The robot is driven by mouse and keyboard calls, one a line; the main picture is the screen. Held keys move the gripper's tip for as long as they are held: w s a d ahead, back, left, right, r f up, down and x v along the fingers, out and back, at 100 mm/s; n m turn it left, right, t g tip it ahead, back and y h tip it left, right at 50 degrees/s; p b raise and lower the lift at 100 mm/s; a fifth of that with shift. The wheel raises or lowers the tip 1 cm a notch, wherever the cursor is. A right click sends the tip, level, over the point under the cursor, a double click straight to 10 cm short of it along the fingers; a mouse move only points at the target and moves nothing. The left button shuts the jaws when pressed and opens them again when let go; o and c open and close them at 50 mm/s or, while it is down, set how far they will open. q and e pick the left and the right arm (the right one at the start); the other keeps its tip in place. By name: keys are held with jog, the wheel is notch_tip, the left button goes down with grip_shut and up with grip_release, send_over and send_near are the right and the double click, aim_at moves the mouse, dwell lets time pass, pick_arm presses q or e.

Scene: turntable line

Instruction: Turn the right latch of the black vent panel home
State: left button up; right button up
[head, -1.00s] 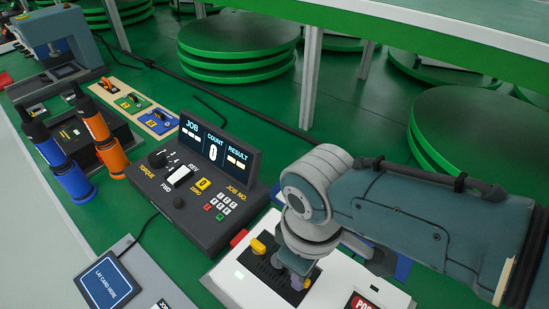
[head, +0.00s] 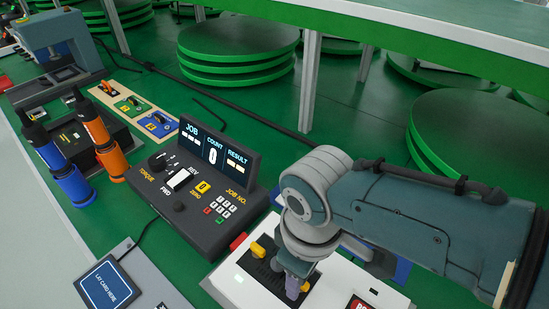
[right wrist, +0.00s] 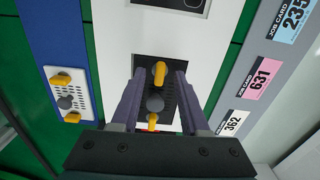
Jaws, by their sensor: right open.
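The black vent panel (right wrist: 171,99) sits in a white housing and has a yellow latch at each end. Its left latch (right wrist: 160,73) is at the top of the panel in the right wrist view. The right latch (right wrist: 153,123) is nearer, between my fingers. A grey knob (right wrist: 155,103) stands between the latches. My right gripper (right wrist: 158,85) is open, one finger on each side of the right latch, with no clear contact visible. In the head view the right gripper (head: 297,282) points down over the panel's right end, partly hiding it. My left gripper is not in view.
A dark control console (head: 205,215) stands left of the white housing (head: 235,290). A white vented plate (right wrist: 70,97) with yellow latches lies on a blue unit. Job cards (right wrist: 260,77) lie on the other side. Orange and blue drivers (head: 105,145) stand farther left.

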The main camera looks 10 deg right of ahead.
notch_tip(320, 180, up, 10)
jog(key=p, duration=0.4)
jog(key=shift+f, duration=0.2)
